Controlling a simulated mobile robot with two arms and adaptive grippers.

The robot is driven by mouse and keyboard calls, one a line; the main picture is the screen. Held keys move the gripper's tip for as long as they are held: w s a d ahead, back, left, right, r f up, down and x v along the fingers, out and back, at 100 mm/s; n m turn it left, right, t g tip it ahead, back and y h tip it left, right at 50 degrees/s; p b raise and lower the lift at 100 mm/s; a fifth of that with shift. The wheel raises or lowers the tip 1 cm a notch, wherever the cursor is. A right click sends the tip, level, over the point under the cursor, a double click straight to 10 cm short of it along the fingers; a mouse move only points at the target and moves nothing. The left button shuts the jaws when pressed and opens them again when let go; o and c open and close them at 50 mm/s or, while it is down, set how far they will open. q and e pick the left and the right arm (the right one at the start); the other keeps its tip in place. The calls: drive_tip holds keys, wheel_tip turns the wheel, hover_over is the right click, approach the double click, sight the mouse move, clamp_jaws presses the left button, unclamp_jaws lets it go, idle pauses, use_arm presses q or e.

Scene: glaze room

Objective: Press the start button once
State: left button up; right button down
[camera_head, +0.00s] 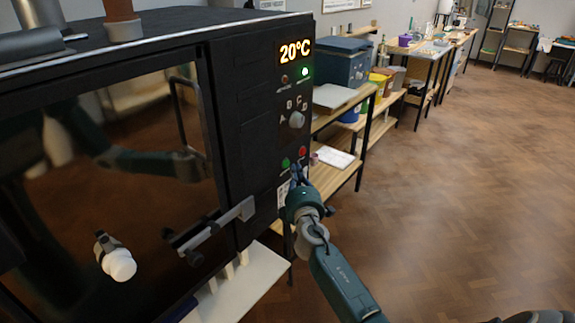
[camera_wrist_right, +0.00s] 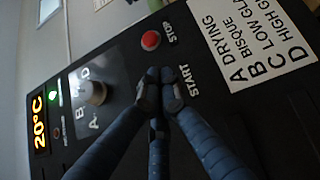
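The black kiln's control panel (camera_head: 262,120) fills the middle of the head view. The green start button (camera_head: 285,163) sits low on it, left of the red stop button (camera_head: 302,151). My right gripper (camera_head: 296,176) is just below and in front of these buttons. In the right wrist view its fingertips (camera_wrist_right: 160,88) are together, with nothing seen between them, beside the START label (camera_wrist_right: 187,80). They hide the green button there, so I cannot tell whether they touch it. The red stop button (camera_wrist_right: 151,40) shows clear of them. My left gripper is not in view.
The display (camera_head: 295,51) reads 20°C, with a green light (camera_head: 305,71) lit below it. A selector knob (camera_head: 297,119) is above the buttons. A latch bar (camera_head: 215,225) sticks out from the kiln door. Shelving (camera_head: 340,170) stands behind; open floor lies to the right.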

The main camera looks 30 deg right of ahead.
drive_tip(key=shift+w, duration=0.1)
drive_tip(key=shift+w+a, duration=0.15)
drive_tip(key=shift+w, duration=0.2)
drive_tip(key=shift+w+a+b, duration=0.2)
drive_tip(key=shift+w+b, duration=0.15)
drive_tip(key=shift+b, duration=0.15)
idle(0.5)
drive_tip(key=shift+s+d, duration=0.1)
drive_tip(key=shift+s, duration=0.05)
idle(0.3)
drive_tip(key=shift+s+d, duration=0.25)
drive_tip(key=shift+s, duration=0.4)
drive_tip(key=s, duration=0.1)
drive_tip(key=s+d+p, duration=0.1)
drive_tip(key=s, duration=0.1)
drive_tip(key=s+d, duration=0.1)
drive_tip(key=shift+s+p, duration=0.3)
